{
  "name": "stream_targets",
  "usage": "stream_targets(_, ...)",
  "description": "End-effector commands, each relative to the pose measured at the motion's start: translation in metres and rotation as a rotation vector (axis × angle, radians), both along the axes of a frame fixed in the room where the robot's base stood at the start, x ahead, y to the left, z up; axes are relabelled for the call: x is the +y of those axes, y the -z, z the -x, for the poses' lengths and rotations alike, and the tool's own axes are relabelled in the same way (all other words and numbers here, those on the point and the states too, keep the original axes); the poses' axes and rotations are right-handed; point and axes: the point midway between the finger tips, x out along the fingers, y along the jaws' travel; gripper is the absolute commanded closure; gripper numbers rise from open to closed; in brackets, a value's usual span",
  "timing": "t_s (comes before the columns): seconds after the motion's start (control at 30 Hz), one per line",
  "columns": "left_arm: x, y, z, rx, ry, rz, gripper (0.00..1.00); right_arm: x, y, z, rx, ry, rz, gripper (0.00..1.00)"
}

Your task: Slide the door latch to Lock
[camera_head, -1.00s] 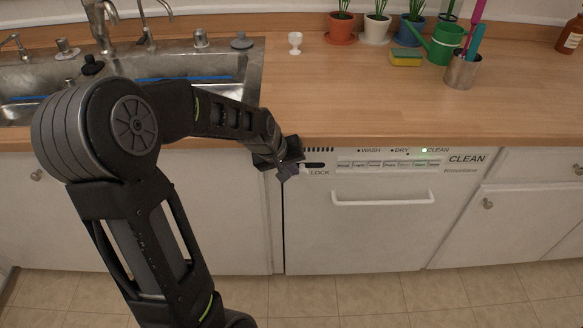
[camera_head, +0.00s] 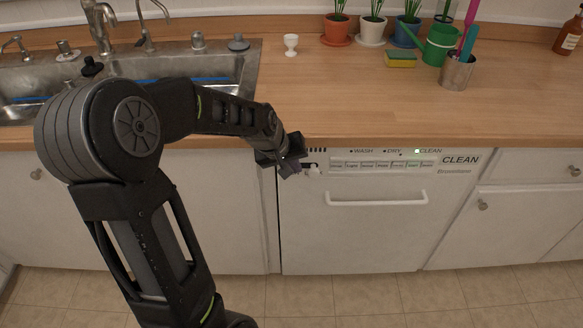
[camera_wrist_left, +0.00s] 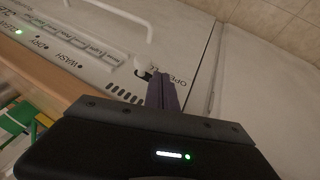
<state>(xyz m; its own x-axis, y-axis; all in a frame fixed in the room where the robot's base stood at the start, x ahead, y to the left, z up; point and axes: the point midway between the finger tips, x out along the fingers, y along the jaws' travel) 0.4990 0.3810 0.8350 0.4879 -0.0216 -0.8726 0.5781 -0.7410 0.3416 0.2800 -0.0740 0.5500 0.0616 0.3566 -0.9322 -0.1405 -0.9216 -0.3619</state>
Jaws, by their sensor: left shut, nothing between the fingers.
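The white dishwasher door (camera_head: 350,235) is in the middle of the head view, under the counter. Its latch is a small white knob (camera_head: 312,170) at the upper left of the front, and it covers the Lock label there. In the left wrist view the knob (camera_wrist_left: 141,66) sits at the left end of its dark slot, away from the "OPEN" lettering. My left gripper (camera_head: 294,169) is shut and empty, just left of the knob. In the wrist view its fingers (camera_wrist_left: 163,91) are close beside the slot; contact with the knob cannot be told. My right gripper is out of view.
The wooden counter (camera_head: 340,105) overhangs just above the latch. The door handle (camera_head: 376,199) sticks out lower right. A sink (camera_head: 225,72) is at the left. An egg cup (camera_head: 291,45), sponge (camera_head: 401,60) and potted plants stand on the counter. The right side is free.

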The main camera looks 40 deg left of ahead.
Motion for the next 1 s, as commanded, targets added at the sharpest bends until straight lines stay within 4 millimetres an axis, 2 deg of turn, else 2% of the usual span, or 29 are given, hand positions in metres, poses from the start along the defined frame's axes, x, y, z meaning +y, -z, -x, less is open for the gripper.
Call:
stream_targets(0.07,0.002,-0.011,0.001,-0.005,0.000,0.000,1.00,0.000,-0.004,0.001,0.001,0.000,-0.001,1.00)
stream_targets(0.3,0.004,-0.054,0.026,-0.005,-0.002,-0.001,1.00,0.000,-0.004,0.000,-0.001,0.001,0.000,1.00)
stream_targets(0.5,0.004,-0.081,0.042,-0.002,-0.001,-0.002,1.00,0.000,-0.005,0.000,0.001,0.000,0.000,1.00)
stream_targets(0.7,0.004,-0.091,0.048,0.000,-0.001,-0.001,1.00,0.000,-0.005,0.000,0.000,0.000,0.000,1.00)
stream_targets(1.0,0.004,-0.091,0.048,0.001,-0.001,0.000,1.00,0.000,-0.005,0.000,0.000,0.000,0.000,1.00)
